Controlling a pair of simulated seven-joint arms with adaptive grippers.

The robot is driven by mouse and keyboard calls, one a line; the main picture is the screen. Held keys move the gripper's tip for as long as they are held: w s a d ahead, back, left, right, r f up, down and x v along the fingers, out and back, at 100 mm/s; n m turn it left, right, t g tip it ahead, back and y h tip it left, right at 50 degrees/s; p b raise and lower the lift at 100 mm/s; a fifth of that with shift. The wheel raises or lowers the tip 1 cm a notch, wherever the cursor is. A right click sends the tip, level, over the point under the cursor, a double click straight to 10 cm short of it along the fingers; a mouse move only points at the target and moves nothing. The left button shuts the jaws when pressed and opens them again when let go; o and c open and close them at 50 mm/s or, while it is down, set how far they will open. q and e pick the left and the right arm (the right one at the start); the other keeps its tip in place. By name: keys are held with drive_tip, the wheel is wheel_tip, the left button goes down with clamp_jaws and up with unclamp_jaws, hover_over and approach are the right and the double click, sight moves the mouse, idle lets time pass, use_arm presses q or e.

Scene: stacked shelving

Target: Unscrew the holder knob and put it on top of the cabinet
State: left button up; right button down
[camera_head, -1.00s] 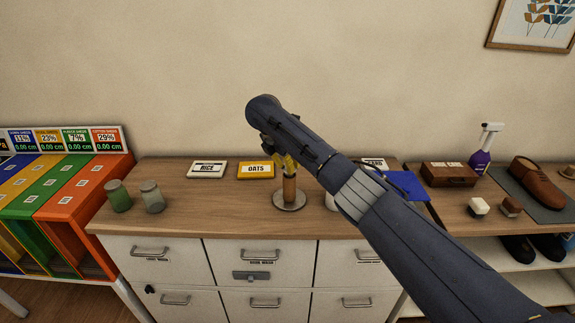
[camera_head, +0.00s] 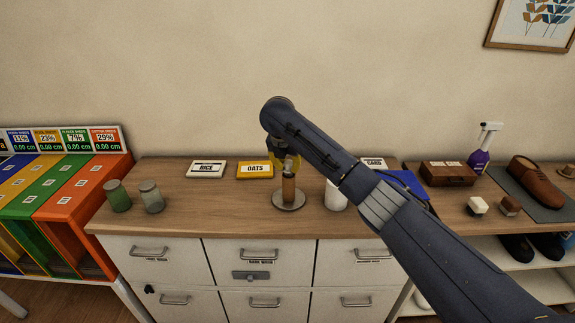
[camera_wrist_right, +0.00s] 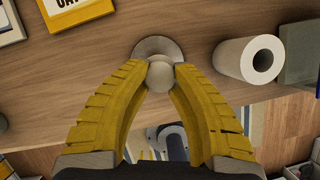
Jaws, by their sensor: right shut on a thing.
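The holder (camera_head: 289,189) stands upright on the cabinet top, a brown post on a round metal base (camera_head: 288,204). Its pale round knob (camera_wrist_right: 161,75) is at the top of the post, between the yellow fingertips in the right wrist view. My right gripper (camera_head: 287,163) comes down over the post from above and is shut on the knob. The fingers hide the knob in the head view. The cabinet (camera_head: 235,222) has a wooden top and white drawers. My left gripper is not in view.
A white roll (camera_head: 335,197) stands close right of the holder. The OATS box (camera_head: 255,170) and RICE box (camera_head: 206,170) lie behind, to the left. Two jars, one green (camera_head: 118,196) and one grey (camera_head: 152,197), stand at left. Bare wood lies between jars and holder.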

drive_tip(key=shift+d+f+n, duration=0.2)
drive_tip(key=shift+d+n, duration=0.1)
drive_tip(key=shift+d, duration=0.05)
